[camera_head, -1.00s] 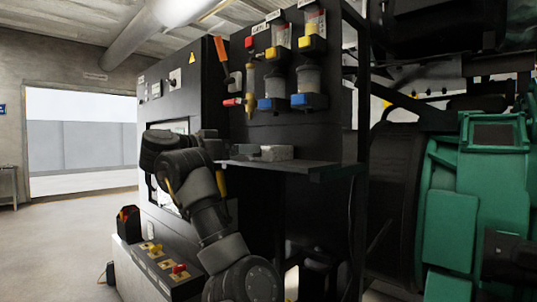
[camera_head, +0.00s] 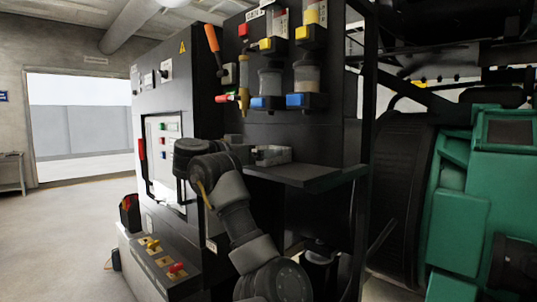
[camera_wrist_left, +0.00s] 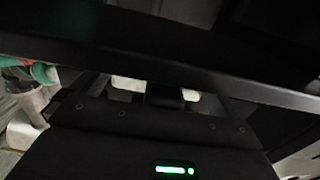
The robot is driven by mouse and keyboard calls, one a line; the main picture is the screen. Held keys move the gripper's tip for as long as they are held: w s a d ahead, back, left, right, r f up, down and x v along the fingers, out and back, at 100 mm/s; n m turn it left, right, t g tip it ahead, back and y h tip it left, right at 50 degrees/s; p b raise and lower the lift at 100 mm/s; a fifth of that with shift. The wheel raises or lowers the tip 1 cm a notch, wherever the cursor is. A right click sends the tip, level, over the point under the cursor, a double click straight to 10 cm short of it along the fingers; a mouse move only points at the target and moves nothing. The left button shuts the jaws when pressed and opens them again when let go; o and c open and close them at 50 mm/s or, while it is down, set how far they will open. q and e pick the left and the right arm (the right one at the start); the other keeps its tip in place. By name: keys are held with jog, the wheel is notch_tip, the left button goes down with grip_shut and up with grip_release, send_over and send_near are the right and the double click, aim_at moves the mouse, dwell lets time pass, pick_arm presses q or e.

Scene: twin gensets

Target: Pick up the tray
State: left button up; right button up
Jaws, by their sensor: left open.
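A small light-grey tray (camera_head: 274,155) sits on the dark shelf (camera_head: 310,177) of the black cabinet in the head view. My left arm comes up from below, and my left gripper (camera_head: 246,153) is at the tray's left end. Its fingers are small and partly hidden there, and I cannot tell whether they touch the tray. The left gripper is open. In the left wrist view a dark bar crosses in front of the gripper housing, with pale patches behind it; I cannot identify the tray there. My right gripper is not in view.
Glass filter bowls with blue and yellow fittings (camera_head: 270,82) hang on the panel above the shelf. An orange-handled lever (camera_head: 212,38) is beside them. A green genset (camera_head: 460,215) stands to the right. A ledge with coloured switches (camera_head: 163,258) is low left.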

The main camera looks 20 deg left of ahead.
pick_arm(q)
jog(key=shift+s+a+r, duration=0.15)
jog(key=shift+s+r, duration=0.1)
jog(key=shift+s, duration=0.35)
jog(key=shift+c, duration=1.9)
jog(key=shift+w+f, duration=0.1)
jog(key=shift+w, duration=0.05)
jog(key=c, duration=0.6)
